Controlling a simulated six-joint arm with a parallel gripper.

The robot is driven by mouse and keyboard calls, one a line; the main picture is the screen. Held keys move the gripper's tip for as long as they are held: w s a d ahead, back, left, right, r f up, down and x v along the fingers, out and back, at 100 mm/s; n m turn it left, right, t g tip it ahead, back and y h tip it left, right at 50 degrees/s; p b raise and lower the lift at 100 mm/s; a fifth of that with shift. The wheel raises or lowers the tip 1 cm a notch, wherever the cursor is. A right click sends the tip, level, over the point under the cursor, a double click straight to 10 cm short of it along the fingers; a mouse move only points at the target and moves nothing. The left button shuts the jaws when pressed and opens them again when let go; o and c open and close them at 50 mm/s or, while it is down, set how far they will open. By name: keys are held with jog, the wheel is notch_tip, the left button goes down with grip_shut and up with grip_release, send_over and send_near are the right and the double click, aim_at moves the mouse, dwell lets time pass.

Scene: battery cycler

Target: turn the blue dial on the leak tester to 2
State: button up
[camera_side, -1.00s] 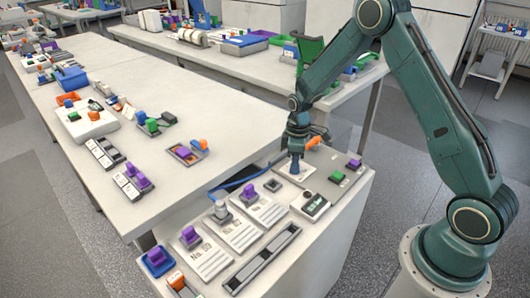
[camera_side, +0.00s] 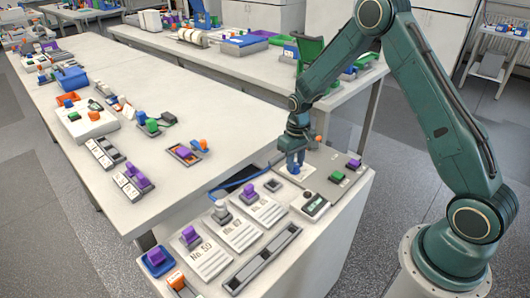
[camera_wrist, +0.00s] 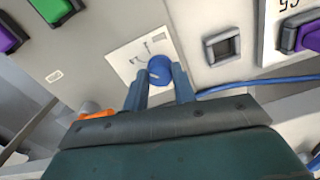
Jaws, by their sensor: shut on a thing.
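The blue dial (camera_wrist: 160,68) sits on a white plate (camera_wrist: 125,57) with small dark marks, on the grey top of the tester. My gripper (camera_wrist: 161,77) points down at the dial, with its two blue-grey fingers shut on either side of it. In the side view my gripper (camera_side: 293,166) stands over the white plate (camera_side: 287,174) and mostly hides the dial. The marks are too small and blurred to read, so I cannot tell which number the dial points to.
A green block (camera_side: 336,177) and a purple block (camera_side: 354,164) sit to the right on the same surface. A blue cable (camera_wrist: 255,84) runs off to the right, below an empty square socket (camera_wrist: 221,47).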

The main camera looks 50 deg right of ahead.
aim_at(295, 164)
jog(key=m, duration=0.6)
jog(key=shift+w+r, duration=0.1)
jog(key=shift+m, duration=0.3)
jog(key=o, duration=1)
jog(key=shift+r, duration=0.1)
notch_tip(295, 164, up, 14)
jog(key=shift+f, duration=0.2)
jog(key=shift+r, duration=0.1)
dwell(0.4)
